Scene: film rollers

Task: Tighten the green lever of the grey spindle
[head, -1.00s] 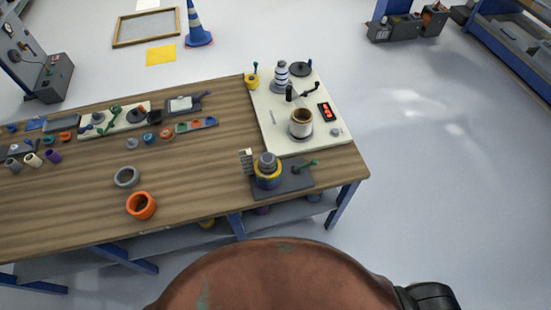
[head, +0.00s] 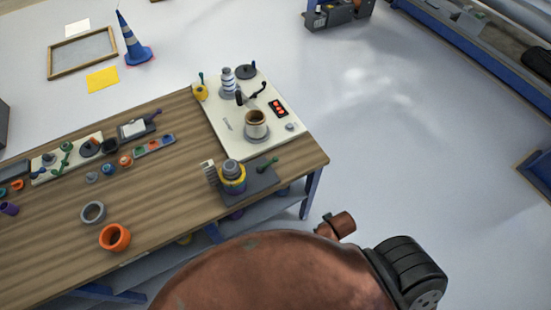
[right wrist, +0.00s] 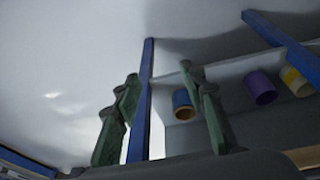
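A grey-topped spindle (head: 231,167) stands near the table's front right corner in the head view, with a yellow and purple ring around its lower part. It sits on a dark grey base plate (head: 254,182). A small green lever (head: 267,164) sticks out at the plate's right side. Whether it is tight cannot be told. My right gripper (right wrist: 160,75) shows in the right wrist view, its two green fingers apart with nothing held. It is low, facing the table's underside and a blue table leg (right wrist: 142,110). My left gripper is not in view.
A cream board (head: 215,122) with a brown cup (head: 256,121) is behind the spindle. Orange (head: 114,237) and grey (head: 93,212) rings lie to its left. A purple roll (right wrist: 260,87) is on the lower shelf. The floor right of the table is clear.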

